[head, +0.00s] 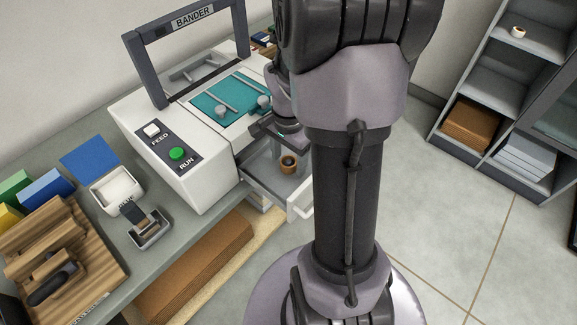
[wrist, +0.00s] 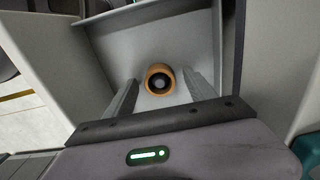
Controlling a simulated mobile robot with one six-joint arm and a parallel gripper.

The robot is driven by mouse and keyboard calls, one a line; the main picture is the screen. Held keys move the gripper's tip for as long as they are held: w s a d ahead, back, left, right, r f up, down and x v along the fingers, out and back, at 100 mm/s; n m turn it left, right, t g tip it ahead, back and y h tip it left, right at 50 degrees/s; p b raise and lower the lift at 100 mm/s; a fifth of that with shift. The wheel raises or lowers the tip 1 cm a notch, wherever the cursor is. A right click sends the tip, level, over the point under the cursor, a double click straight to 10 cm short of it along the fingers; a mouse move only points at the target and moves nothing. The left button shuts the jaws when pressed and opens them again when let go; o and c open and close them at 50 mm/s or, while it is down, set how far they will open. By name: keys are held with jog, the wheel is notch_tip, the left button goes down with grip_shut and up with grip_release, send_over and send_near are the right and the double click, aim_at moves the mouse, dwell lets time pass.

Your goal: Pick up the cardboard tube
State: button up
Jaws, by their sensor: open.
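The cardboard tube (head: 287,168) is a short brown ring with a dark hole, standing upright in the open drawer (head: 262,183) of the white bander machine. In the wrist view the tube (wrist: 149,80) shows end-on, on the grey drawer floor (wrist: 190,45). My gripper (head: 287,152) points down over the drawer. In the wrist view my gripper's (wrist: 160,78) two grey fingers are apart, one to the left of the tube and one to the right, with nothing held. I cannot tell how far above the tube the fingertips are.
The drawer walls stand close around my gripper. The bander (head: 205,190) with its FEED and RUN buttons is beside it. A wooden board (head: 100,265), a white container (head: 117,190) and colored boxes (head: 45,190) are on the bench. Shelves (head: 480,90) stand at the right; the floor between is clear.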

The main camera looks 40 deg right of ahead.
grip_shut()
